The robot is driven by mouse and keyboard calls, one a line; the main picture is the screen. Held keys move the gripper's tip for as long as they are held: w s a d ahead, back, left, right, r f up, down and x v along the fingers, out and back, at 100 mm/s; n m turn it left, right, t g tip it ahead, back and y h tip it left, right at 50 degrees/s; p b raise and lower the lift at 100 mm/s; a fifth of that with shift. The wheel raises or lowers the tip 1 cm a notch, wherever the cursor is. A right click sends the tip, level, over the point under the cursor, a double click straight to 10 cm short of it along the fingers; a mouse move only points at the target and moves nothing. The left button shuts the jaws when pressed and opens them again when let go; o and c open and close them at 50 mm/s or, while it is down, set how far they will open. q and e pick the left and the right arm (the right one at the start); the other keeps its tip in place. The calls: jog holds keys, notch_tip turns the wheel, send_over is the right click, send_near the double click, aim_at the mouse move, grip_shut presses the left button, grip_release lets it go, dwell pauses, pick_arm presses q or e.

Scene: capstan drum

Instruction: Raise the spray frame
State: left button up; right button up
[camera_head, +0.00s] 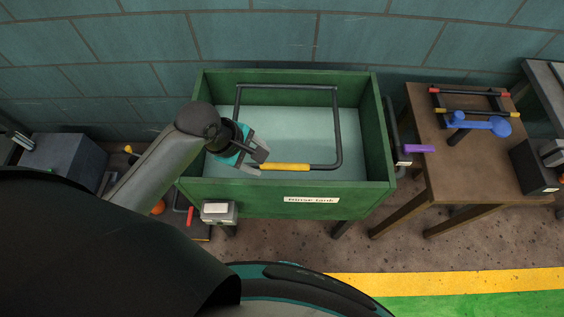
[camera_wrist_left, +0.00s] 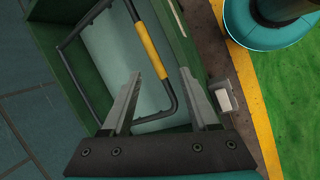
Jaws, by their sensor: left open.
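The spray frame (camera_head: 338,120) is a dark bent-tube frame inside the green tank (camera_head: 377,130). A yellow grip (camera_head: 285,167) is on its near bar, and it also shows in the left wrist view (camera_wrist_left: 150,50). My left gripper (camera_head: 262,160) is open over the tank, at the left end of the yellow grip. In the left wrist view its two fingers (camera_wrist_left: 160,74) are apart and empty, with the yellow grip beyond the fingertips. I cannot tell whether a finger touches the bar. My right gripper is not in view.
A grey box with a pale top (camera_head: 218,211) is on the tank's front. A purple handle (camera_head: 418,148) sticks out at the tank's right side. A wooden table (camera_head: 460,180) on the right holds a blue tool (camera_head: 482,123). The floor in front has a yellow stripe (camera_head: 450,283).

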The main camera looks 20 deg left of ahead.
pick_arm(q)
jog(key=w+a+n, duration=0.1)
jog(key=w+n, duration=0.1)
jog(key=n, duration=0.2)
jog(key=b, duration=0.6)
send_near(283, 166)
jog(key=x, duration=0.9)
jog(key=shift+w, duration=0.1)
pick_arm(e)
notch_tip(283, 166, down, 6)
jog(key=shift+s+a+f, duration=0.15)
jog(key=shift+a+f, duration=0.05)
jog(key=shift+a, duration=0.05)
pick_arm(q)
grip_shut()
